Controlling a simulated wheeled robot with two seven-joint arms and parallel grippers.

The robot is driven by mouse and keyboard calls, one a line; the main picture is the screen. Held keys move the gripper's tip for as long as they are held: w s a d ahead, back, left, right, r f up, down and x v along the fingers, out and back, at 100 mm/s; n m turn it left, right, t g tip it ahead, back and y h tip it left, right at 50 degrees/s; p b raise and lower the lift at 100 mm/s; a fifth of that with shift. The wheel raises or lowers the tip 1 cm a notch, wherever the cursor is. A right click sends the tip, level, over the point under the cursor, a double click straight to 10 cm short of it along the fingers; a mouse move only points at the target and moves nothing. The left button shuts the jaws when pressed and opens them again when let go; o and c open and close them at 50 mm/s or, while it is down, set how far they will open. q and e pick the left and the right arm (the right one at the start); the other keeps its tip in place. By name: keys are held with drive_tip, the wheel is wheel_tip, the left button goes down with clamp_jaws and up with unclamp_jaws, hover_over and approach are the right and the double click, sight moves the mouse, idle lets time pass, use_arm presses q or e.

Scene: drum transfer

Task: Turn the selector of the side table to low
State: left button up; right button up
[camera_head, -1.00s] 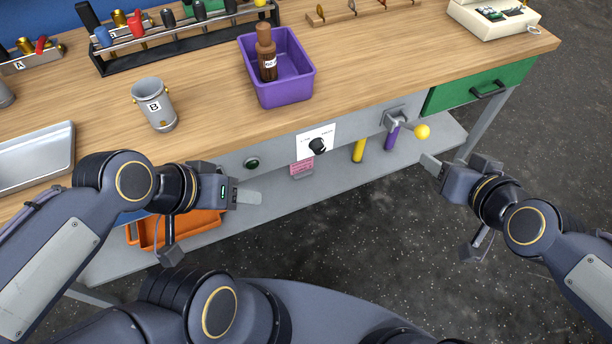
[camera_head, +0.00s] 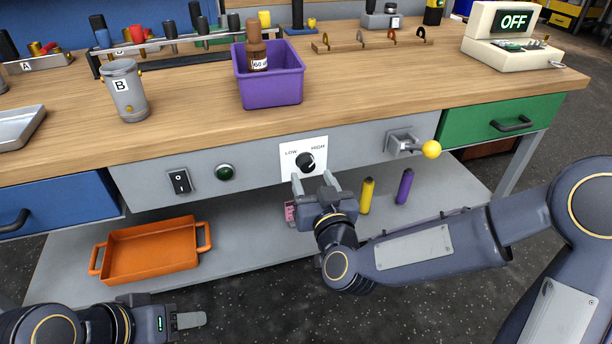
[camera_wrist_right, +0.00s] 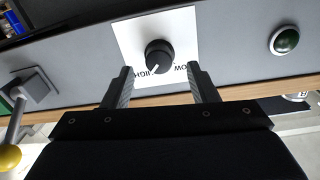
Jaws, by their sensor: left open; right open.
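The selector (camera_head: 306,160) is a round black knob on a white plate marked LOW on the left and HIGH on the right, on the side table's grey front. The knob also shows in the right wrist view (camera_wrist_right: 159,57), upside down, its white pointer line towards HIGH. My right gripper (camera_head: 314,181) is open just in front of and slightly below the knob. In the right wrist view its fingers (camera_wrist_right: 159,78) stand either side of the knob, apart from it. My left gripper (camera_head: 192,320) is open and empty at the lower left, away from the table.
A black rocker switch (camera_head: 180,181) and a green button (camera_head: 225,172) sit left of the plate. A lever with a yellow ball (camera_head: 431,149) sticks out on the right. An orange tray (camera_head: 152,252) is on the lower shelf. A purple bin (camera_head: 270,88) stands on top.

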sight(308, 168)
drive_tip(key=shift+x, duration=1.9)
drive_tip(key=c, duration=1)
drive_tip(key=shift+o, duration=0.2)
